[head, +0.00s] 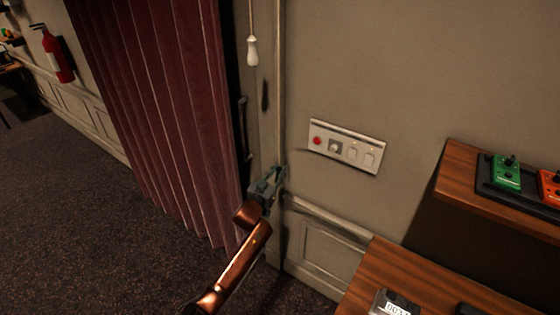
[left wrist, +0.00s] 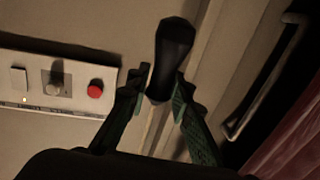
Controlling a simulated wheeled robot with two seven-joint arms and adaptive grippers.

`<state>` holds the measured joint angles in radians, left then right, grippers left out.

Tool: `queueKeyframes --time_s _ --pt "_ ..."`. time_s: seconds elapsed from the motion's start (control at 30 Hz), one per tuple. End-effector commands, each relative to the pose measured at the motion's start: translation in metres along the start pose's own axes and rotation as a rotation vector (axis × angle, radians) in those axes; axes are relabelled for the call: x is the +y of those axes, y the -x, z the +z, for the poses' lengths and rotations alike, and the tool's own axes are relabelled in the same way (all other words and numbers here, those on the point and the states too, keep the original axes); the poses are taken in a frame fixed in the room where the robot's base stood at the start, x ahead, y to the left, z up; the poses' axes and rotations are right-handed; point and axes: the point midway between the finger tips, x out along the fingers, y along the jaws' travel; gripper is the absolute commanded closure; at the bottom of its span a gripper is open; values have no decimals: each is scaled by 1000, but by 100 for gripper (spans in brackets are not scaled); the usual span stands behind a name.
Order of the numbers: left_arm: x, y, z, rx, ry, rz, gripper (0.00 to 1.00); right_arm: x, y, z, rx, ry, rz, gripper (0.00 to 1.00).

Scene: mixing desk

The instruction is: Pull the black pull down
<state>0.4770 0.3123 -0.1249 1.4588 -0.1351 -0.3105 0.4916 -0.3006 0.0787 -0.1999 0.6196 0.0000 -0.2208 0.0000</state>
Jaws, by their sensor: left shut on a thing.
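The black pull (left wrist: 174,50) shows in the left wrist view between the two fingers of my left gripper (left wrist: 160,88). The fingers press on its narrow end and its rounded thick end sticks out beyond them. The black pull is hidden or too small to make out there. A white pull (head: 252,51) hangs on another cord to the upper left, apart from my gripper. My right gripper is not in view.
A switch plate (head: 325,156) with a red button is on the wall to the right. A dark red curtain (head: 160,100) and a dark handle (head: 243,130) are to the left. A wooden shelf (head: 455,182) and desk (head: 385,258) are at the right.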

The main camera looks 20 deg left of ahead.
Motion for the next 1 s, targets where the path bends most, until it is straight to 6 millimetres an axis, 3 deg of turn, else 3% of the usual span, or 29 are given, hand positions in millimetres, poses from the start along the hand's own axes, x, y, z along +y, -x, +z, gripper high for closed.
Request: queueKeyframes --time_s 0.03,0.2,0.73,0.77,1.0 --pt "1 0 17 -7 3 0 100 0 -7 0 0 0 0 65" --pt "1 0 36 -4 1 0 100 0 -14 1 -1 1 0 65" --pt "0 1 41 -2 0 -1 100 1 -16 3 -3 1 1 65" --pt "0 1 41 -1 0 -1 78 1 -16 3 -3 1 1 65" --pt "-1 0 40 0 0 -1 65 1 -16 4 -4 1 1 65"
